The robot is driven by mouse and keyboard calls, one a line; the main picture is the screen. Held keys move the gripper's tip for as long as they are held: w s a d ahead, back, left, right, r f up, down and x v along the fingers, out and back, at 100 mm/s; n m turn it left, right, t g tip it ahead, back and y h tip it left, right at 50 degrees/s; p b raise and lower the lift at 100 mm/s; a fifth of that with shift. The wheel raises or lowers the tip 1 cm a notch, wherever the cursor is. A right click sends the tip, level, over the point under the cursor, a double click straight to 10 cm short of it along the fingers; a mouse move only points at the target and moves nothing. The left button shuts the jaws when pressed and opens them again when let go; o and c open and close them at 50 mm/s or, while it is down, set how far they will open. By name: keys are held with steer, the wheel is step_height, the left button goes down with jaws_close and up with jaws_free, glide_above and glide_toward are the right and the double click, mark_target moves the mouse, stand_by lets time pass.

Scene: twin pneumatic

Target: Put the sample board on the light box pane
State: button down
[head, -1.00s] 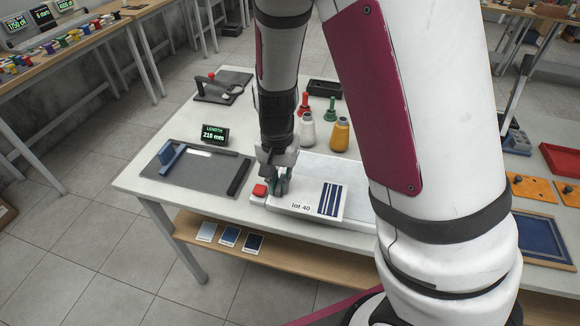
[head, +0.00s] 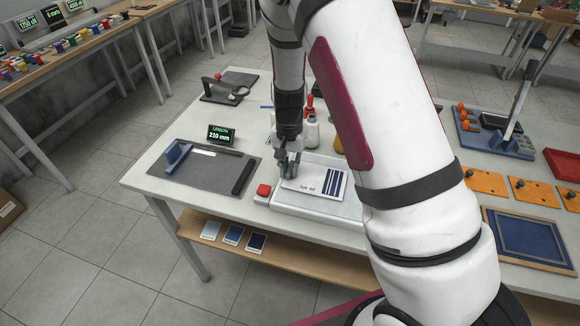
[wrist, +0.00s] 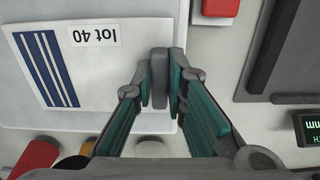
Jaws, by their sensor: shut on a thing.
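The sample board (head: 318,181) is a white card marked "lot 40" with dark blue stripes; it also shows in the wrist view (wrist: 90,75). My gripper (head: 289,169) is shut on the grey tab (wrist: 160,70) at the board's edge, also seen between the fingers (wrist: 162,85) in the wrist view. The board lies over the pane of the white light box (head: 315,207), whose front part shows in front of it. The board looks roughly flat. I cannot tell whether it touches the pane or hovers just above it. The board hides much of the pane.
A red button (head: 263,190) sits left of the light box. A dark mat (head: 205,170) with a blue block and a length display (head: 221,134) are further left. Cones and a white bottle (head: 311,133) stand close behind the box. Orange plates (head: 484,181) lie to the right.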

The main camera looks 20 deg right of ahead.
steer(key=shift+f, duration=0.15)
steer(key=c, duration=1.6)
jaws_free()
step_height(320, 180, up, 12)
steer(key=b, duration=0.2)
steer(key=s+r+n+t+y, duration=0.1)
steer(key=s+r+n+t, duration=0.25)
steer(key=s+r, duration=0.95)
steer(key=s+r+n+t+h, duration=0.1)
steer(key=s+r+n+t, duration=0.1)
steer(key=s+r, duration=0.4)
steer(key=shift+s+n, duration=0.85)
steer(key=shift+s, duration=1.6)
steer(key=shift+r, duration=0.1)
